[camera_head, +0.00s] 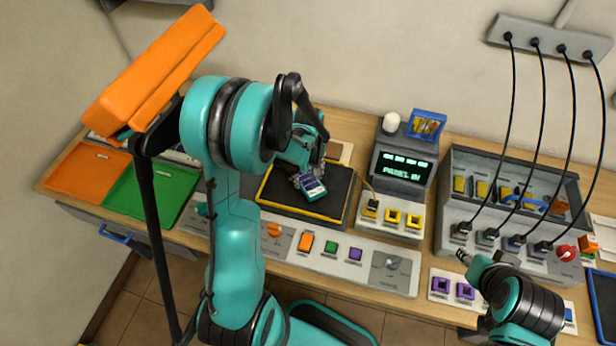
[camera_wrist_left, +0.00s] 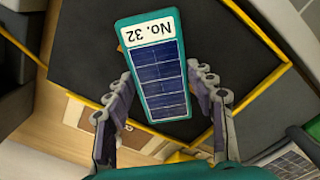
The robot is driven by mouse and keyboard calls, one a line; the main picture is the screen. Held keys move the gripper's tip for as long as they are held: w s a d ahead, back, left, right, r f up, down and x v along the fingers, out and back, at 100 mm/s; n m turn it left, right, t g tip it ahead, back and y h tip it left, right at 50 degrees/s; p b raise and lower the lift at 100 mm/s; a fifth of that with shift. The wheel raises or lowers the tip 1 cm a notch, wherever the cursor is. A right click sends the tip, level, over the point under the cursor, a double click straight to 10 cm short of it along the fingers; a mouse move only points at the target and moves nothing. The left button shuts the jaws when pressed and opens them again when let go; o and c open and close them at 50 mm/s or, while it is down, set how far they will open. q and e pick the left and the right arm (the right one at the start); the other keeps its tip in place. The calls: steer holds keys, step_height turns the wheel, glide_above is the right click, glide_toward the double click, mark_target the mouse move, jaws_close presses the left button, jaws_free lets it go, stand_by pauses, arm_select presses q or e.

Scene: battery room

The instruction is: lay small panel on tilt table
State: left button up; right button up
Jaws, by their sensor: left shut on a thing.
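The small panel (camera_head: 313,187) is teal-framed with dark blue cells. In the left wrist view the panel (camera_wrist_left: 158,75) shows a white "No. 32" label at its far end. My left gripper (camera_head: 312,172) is shut on it, with one finger along each side. The panel is over the tilt table (camera_head: 278,192), a black plate with a yellow edge; the table's dark surface (camera_wrist_left: 90,50) also fills much of the left wrist view. I cannot tell whether panel and table touch. My right gripper (camera_head: 466,257) is at the lower right, its fingers unclear.
Orange (camera_head: 88,170) and green (camera_head: 150,192) trays lie to the left. A control strip (camera_head: 350,262) with buttons runs in front of the tilt table. A display unit (camera_head: 402,166) with yellow sockets stands to its right. A grey rack (camera_head: 515,190) with hanging black cables is further right.

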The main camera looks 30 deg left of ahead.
mark_target(308, 180)
arm_select(q)
steer(key=o, duration=1.3)
steer(key=shift+f, duration=0.1)
steer(key=shift+c, duration=0.2)
steer(key=shift+r, duration=0.45)
step_height(308, 180, up, 11)
steer(key=p, duration=0.3)
steer(key=s+d+r+m+t, duration=0.7)
steer(key=s+d+r+m, duration=0.2)
steer(key=s+d+m, duration=0.1)
steer(key=shift+s+d+m, duration=0.3)
steer(key=shift+s+m, duration=0.25)
steer(key=shift+m, duration=0.25)
